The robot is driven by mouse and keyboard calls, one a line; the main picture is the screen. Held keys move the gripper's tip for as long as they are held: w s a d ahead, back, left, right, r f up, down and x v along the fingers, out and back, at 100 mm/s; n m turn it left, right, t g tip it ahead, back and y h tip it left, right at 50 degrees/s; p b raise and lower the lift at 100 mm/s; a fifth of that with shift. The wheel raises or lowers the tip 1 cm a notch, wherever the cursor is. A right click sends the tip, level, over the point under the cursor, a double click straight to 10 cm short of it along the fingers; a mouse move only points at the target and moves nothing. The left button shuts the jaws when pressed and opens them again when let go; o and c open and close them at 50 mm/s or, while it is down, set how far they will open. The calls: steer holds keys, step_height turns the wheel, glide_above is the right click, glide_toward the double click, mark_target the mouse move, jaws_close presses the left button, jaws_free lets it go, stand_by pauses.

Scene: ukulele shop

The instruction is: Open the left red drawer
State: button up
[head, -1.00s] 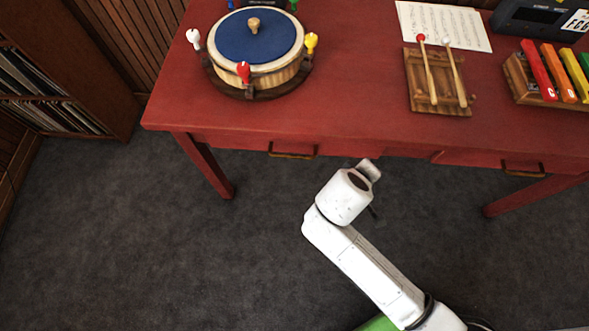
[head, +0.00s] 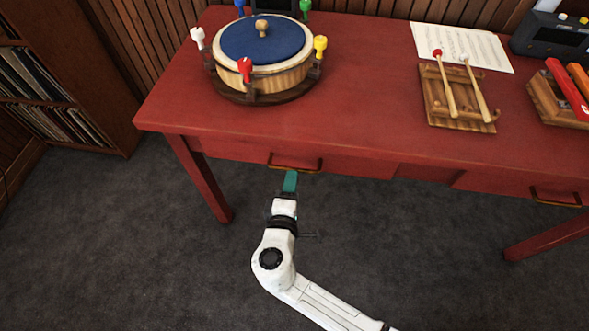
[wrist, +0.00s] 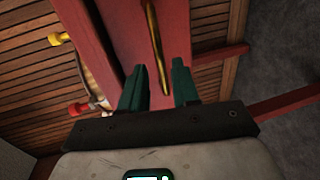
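The left red drawer (head: 350,166) is set in the front of the red table and looks closed. Its brass bar handle (head: 308,170) runs along the drawer front. My gripper (head: 291,175) is at the handle, just in front of the drawer. In the wrist view, my gripper (wrist: 160,75) has its two green fingers apart. The handle (wrist: 153,35) shows lengthwise in the gap between them, with no visible contact. The drawer front (wrist: 120,25) also fills the middle of the wrist view. The exact depth of the fingers around the handle cannot be told.
The red table (head: 375,80) carries a blue-topped drum (head: 258,42) with colored pegs and a wooden mallet stand (head: 435,105). A second drawer handle (head: 555,197) is at the right. A shelf (head: 95,80) stands at the left. Carpet is clear in front.

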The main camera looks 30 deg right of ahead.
steer(key=shift+x, duration=2.75)
steer(key=shift+c, duration=0.2)
jaws_close()
